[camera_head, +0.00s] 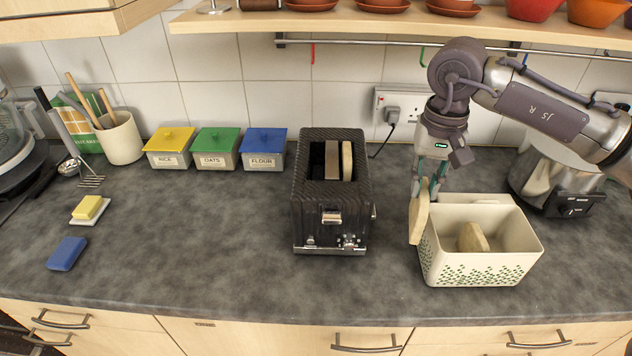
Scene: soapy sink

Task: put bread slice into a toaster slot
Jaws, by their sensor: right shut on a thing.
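The black toaster (332,211) stands in the middle of the counter, its slots facing up. A pale bread slice (347,160) stands in its right slot; the left slot looks dark and empty. My right gripper (424,180) is shut on another bread slice (419,217), which hangs upright at the left edge of the cream basket (485,269). I cannot tell whether this slice touches the basket. A further bread slice (472,237) is inside the basket. My left gripper is not in view.
Rice (170,161), oats (216,162) and flour (263,162) tins line the back wall. A kettle-like steel appliance (548,182) stands right of the basket. Counter between sponges and toaster is clear.

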